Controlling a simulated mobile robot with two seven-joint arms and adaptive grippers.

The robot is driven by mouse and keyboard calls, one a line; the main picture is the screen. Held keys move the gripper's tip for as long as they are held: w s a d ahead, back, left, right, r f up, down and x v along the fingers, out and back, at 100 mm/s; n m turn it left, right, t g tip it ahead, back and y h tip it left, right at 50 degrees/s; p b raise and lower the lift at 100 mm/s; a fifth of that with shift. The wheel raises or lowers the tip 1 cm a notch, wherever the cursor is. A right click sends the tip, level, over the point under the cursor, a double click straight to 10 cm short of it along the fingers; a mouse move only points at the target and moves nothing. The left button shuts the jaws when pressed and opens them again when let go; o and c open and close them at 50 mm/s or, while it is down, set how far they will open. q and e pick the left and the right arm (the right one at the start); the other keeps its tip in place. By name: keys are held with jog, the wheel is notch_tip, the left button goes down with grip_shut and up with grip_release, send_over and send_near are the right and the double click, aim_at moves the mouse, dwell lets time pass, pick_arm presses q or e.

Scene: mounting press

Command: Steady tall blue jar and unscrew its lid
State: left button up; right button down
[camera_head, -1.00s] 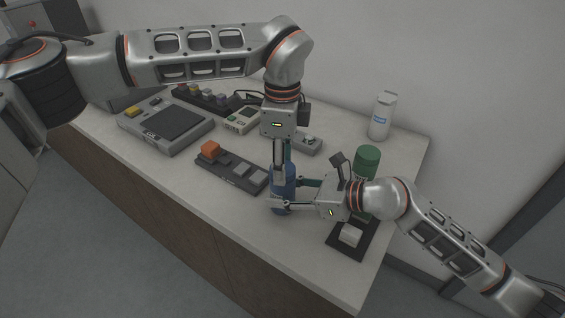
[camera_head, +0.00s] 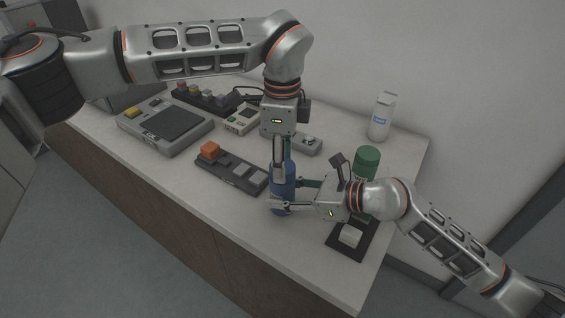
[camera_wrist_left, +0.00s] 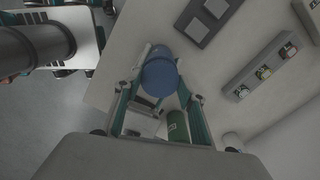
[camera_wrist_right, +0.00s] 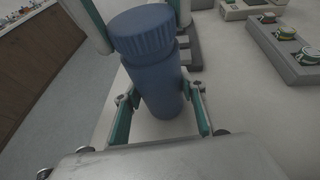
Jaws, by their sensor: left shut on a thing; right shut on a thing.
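The tall blue jar (camera_head: 284,198) stands upright near the front edge of the counter. Its ribbed blue lid (camera_wrist_right: 142,32) sits on top of the body (camera_wrist_right: 160,90) in the right wrist view. My left gripper (camera_head: 282,164) reaches straight down from above and is shut on the lid, which also shows from above in the left wrist view (camera_wrist_left: 159,77). My right gripper (camera_head: 286,194) comes in level from the right and is shut around the jar body.
A green-lidded jar (camera_head: 367,160) stands behind my right gripper, near a black pad with a white block (camera_head: 350,236). A white bottle (camera_head: 382,117) is at the back. A dark tray with an orange block (camera_head: 210,149) lies to the left. Bare counter lies in front left.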

pick_arm(q)
jog(key=shift+r, duration=0.7)
jog(key=shift+r, duration=2)
pick_arm(e)
jog(key=c, duration=1.2)
grip_release()
jog(key=shift+o, duration=0.2)
